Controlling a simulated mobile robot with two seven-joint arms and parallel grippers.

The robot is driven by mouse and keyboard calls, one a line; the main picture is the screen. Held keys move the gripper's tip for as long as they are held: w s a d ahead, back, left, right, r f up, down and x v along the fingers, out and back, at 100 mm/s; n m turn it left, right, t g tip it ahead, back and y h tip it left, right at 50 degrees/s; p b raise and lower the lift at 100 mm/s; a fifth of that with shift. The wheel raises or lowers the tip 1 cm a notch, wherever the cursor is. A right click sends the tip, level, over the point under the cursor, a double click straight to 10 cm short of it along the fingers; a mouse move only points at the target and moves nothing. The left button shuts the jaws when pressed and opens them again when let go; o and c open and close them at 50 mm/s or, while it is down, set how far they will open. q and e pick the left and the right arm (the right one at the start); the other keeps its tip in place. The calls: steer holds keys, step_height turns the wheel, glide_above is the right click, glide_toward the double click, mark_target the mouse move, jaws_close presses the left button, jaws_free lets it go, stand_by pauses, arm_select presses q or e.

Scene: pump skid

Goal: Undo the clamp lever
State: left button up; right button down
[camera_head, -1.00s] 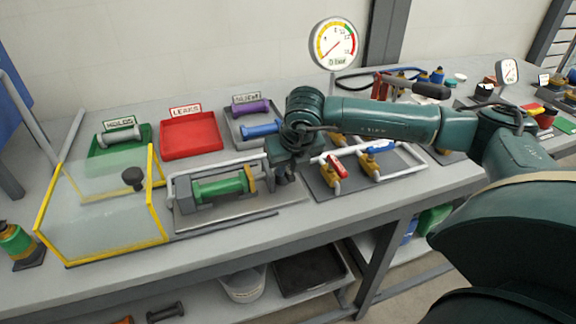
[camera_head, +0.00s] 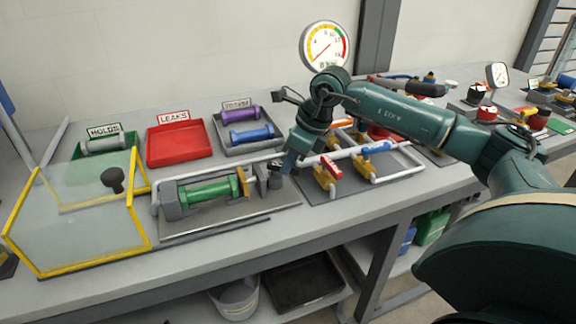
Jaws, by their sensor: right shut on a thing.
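A green cylinder (camera_head: 207,191) lies across the grey clamp fixture (camera_head: 170,200) on the bench, with a yellow ring plate (camera_head: 243,183) at its right end. The dark clamp end (camera_head: 273,182) sits just right of that plate. My right gripper (camera_head: 283,168) reaches down from the upper right to this end and is shut on the clamp lever, which is mostly hidden by the fingers. My left gripper is not in view.
A yellow-framed clear guard (camera_head: 140,222) with a black knob stands left of the fixture. Behind are a green tray (camera_head: 78,150), a red tray (camera_head: 180,148) and a grey tray (camera_head: 272,146). Pipes with a red-handled valve (camera_head: 330,168) lie close on the right.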

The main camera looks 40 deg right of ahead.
steer(key=n, duration=0.1)
steer(key=w+d+n+g+y, duration=0.1)
steer(key=n, duration=0.1)
steer(key=shift+r+n, duration=0.1)
steer(key=shift+n, duration=0.2)
steer(key=shift+w+d+n+g+p, duration=0.1)
steer(key=shift+w+n+g+p, duration=0.15)
steer(key=shift+n, duration=0.5)
steer(key=shift+w+d+n+g+p, duration=0.1)
steer(key=shift+w+n+g, duration=0.2)
steer(key=shift+n, duration=0.4)
steer(key=shift+w+d+n+g+p, duration=0.1)
steer(key=shift+n+g, duration=0.25)
steer(key=shift+n, duration=0.4)
steer(key=c, duration=1.6)
jaws_free()
steer(key=v, duration=1.3)
steer(key=shift+d, duration=0.35)
